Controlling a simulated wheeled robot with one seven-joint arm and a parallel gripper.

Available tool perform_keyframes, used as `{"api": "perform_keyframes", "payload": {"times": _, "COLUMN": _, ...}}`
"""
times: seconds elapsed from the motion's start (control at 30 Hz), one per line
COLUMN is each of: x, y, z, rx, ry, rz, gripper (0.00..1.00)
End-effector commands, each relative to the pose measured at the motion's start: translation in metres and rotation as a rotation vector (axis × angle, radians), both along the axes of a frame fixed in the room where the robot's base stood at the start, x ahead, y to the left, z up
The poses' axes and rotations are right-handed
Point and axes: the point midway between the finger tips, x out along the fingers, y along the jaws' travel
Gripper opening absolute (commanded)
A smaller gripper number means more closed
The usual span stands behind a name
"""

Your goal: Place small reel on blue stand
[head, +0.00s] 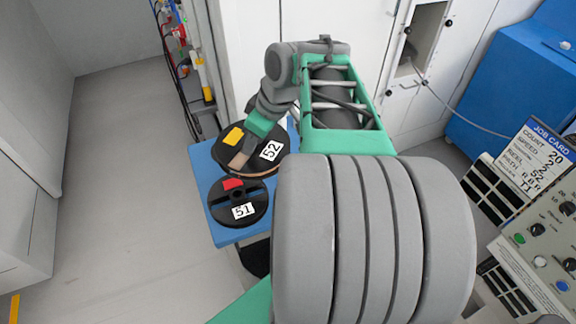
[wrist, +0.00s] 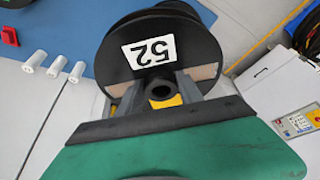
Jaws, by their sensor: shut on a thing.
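A black reel labelled 52 (head: 262,166), with a yellow patch and tan winding at its edge, is at the blue stand's far end in the head view. My gripper (head: 243,152) is shut on it. In the wrist view the two fingers (wrist: 163,86) flank the hub of reel 52 (wrist: 185,38). The blue stand (head: 228,236) shows as a blue top under the reels. Whether reel 52 touches it or hangs just above, I cannot tell. A black reel labelled 51 (head: 255,196), with a red patch, lies flat on the stand's near end and looks smaller.
A job card (head: 540,150) reading reel 52 and a control panel (head: 550,245) are at the right. A blue cabinet (head: 515,95) stands behind them. Cables (head: 180,75) hang left of my arm. The floor (head: 120,180) left of the stand is clear.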

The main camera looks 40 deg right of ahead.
Motion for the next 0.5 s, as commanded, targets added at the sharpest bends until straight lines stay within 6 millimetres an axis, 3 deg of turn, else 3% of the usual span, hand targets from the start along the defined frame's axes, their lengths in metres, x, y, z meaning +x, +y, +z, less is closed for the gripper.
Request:
{"api": "perform_keyframes", "payload": {"times": 0.03, "x": -0.016, "y": -0.026, "z": -0.024, "rx": 0.002, "ry": 0.001, "rz": 0.039, "gripper": 0.0}}
{"api": "perform_keyframes", "payload": {"times": 0.2, "x": -0.083, "y": -0.087, "z": -0.059, "rx": 0.002, "ry": 0.001, "rz": 0.272, "gripper": 0.0}}
{"api": "perform_keyframes", "payload": {"times": 0.3, "x": -0.121, "y": -0.109, "z": -0.071, "rx": 0.0, "ry": 0.001, "rz": 0.386, "gripper": 0.0}}
{"api": "perform_keyframes", "payload": {"times": 0.4, "x": -0.146, "y": -0.119, "z": -0.075, "rx": -0.002, "ry": 0.0, "rz": 0.455, "gripper": 0.0}}
{"api": "perform_keyframes", "payload": {"times": 0.5, "x": -0.151, "y": -0.123, "z": -0.078, "rx": -0.001, "ry": -0.001, "rz": 0.487, "gripper": 0.0}}
